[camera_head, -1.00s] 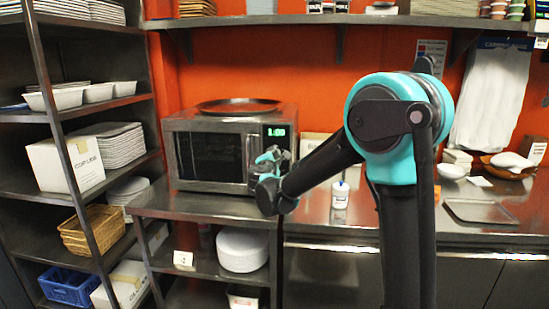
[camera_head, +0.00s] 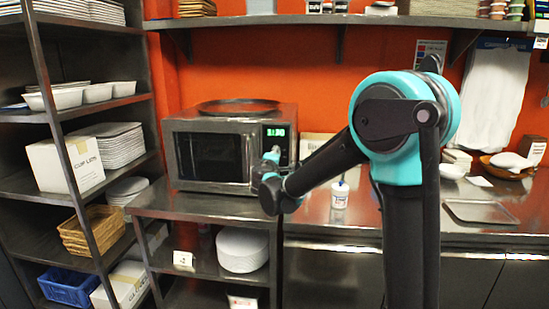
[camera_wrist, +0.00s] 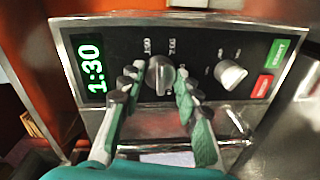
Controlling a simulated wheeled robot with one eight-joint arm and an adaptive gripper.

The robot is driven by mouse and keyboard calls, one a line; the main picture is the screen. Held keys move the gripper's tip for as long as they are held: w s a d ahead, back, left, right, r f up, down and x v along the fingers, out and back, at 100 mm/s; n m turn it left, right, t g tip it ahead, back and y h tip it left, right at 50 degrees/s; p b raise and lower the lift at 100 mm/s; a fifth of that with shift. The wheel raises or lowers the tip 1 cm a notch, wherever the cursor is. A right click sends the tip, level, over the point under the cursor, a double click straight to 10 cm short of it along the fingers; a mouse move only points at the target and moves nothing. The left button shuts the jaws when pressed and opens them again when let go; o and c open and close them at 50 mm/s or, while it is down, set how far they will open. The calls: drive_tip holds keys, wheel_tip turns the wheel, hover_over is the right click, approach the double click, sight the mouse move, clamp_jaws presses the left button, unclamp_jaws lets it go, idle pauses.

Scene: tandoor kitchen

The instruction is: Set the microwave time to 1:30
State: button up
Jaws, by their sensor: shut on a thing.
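The microwave (camera_head: 211,157) stands on a metal counter, its door shut. A green button (camera_wrist: 277,50) and a red button (camera_wrist: 262,86) sit at the panel's right end. My gripper (camera_wrist: 156,90) is shut on the left knob, one finger on each side. In the head view my gripper (camera_head: 270,165) is at the microwave's right side, partly covering the panel.
A dark round tray (camera_head: 237,106) lies on top of the microwave. A small white cup (camera_head: 340,195) stands on the counter to the right of my gripper. A metal shelf rack with containers is at the left. An overhead shelf (camera_head: 340,20) runs along the wall.

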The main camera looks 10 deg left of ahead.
idle(0.4)
drive_tip(key=o, duration=1.2)
drive_tip(key=shift+s, duration=0.1)
drive_tip(key=s, duration=1.2)
drive_tip(key=shift+a+r, duration=0.2)
drive_tip(key=shift+r, duration=0.15)
